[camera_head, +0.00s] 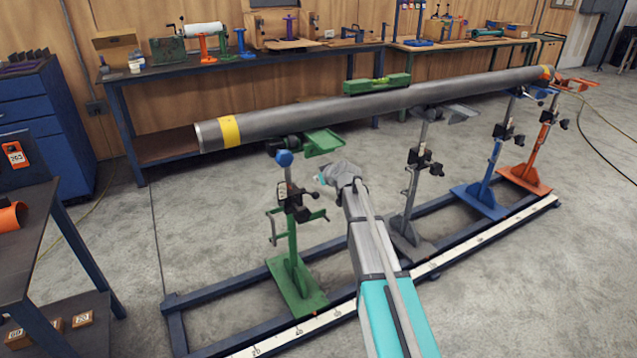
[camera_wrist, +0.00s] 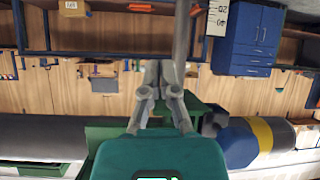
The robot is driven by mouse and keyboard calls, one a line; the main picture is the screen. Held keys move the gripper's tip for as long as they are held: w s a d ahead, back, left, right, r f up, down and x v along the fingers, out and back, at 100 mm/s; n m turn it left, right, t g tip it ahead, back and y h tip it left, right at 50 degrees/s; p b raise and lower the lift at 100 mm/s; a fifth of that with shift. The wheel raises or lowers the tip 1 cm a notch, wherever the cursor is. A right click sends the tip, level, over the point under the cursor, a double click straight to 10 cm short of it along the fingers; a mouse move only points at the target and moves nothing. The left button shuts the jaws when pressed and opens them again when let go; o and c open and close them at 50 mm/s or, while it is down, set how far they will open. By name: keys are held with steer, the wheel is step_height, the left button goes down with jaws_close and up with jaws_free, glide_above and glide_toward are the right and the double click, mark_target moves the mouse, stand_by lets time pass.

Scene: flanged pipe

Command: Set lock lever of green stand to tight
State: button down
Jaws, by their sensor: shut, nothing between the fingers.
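The green stand (camera_head: 291,252) stands upright on the floor rail, near the left end of the pipe. A dark clamp collar (camera_head: 298,203) with short side arms sits on its post, and a blue knob (camera_head: 284,158) is above it. Which arm is the lock lever, and its setting, I cannot tell. My gripper (camera_head: 338,174) is just right of the stand's upper part in the head view, apart from it in the picture. In the wrist view my gripper's fingers (camera_wrist: 163,68) are together and empty. The blue knob (camera_wrist: 238,146) also shows there, to their right.
The long grey pipe (camera_head: 300,115) with a yellow band rests above grey (camera_head: 410,190), blue (camera_head: 490,170) and orange (camera_head: 538,150) stands. A tool bench (camera_head: 250,70) is behind it. A dark table (camera_head: 35,225) stands at left. Floor between it and the green stand is clear.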

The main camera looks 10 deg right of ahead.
steer(key=shift+w+a+f+b, duration=0.2)
steer(key=shift+w+f+b, duration=0.55)
steer(key=shift+f+b, duration=0.5)
steer(key=shift+w+a+f+b, duration=0.25)
steer(key=shift+w+f+b, duration=0.45)
steer(key=shift+f+b, duration=0.5)
steer(key=shift+w+a+f+b, duration=0.2)
steer(key=shift+w+f+b, duration=0.55)
steer(key=shift+f+b, duration=0.45)
steer(key=shift+a+f, duration=0.1)
